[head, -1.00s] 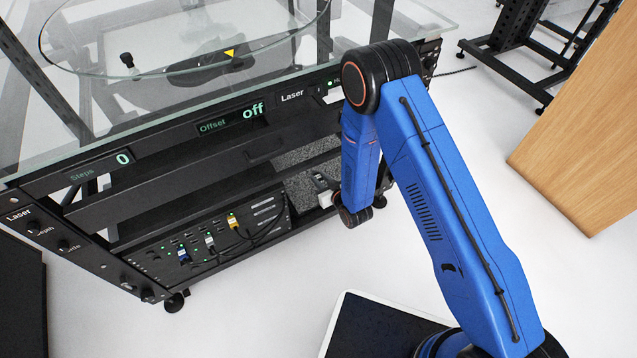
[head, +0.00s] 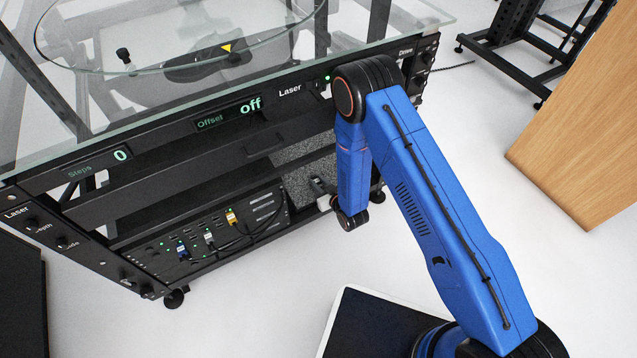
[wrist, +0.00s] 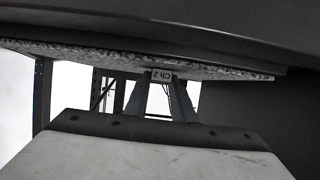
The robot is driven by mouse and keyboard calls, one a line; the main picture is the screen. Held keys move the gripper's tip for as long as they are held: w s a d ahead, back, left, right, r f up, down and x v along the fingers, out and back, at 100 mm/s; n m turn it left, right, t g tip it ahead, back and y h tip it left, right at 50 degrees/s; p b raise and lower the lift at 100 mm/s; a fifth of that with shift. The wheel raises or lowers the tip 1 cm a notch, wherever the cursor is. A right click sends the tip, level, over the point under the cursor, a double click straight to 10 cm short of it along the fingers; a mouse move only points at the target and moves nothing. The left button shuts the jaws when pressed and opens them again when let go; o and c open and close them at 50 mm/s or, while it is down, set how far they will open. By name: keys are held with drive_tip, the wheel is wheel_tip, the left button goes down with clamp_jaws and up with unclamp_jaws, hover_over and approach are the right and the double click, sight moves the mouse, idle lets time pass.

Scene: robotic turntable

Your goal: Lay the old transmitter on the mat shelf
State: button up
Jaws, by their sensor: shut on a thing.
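The mat shelf (head: 298,153) is a grey speckled surface inside the black rack, right of the cable panel. In the wrist view the mat (wrist: 215,69) is a thin speckled band across the top, the picture being upside down. My gripper (wrist: 162,88) is shut on the old transmitter (wrist: 161,76), a small piece with an inverted "Ch 2" label. The transmitter shows against the mat band; whether it touches the mat is not clear. In the head view my gripper (head: 318,184) reaches in at the shelf's front right, partly behind my blue arm.
Above the shelf are black rails and a front panel (head: 225,118) reading "Offset off", under a glass top (head: 120,110). Left of the mat is a device panel (head: 215,238) with coloured plugs and cables. A wooden panel (head: 585,120) stands right.

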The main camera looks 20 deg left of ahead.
drive_tip(key=o, duration=1)
drive_tip(key=shift+r, duration=0.15)
drive_tip(key=v, duration=1.2)
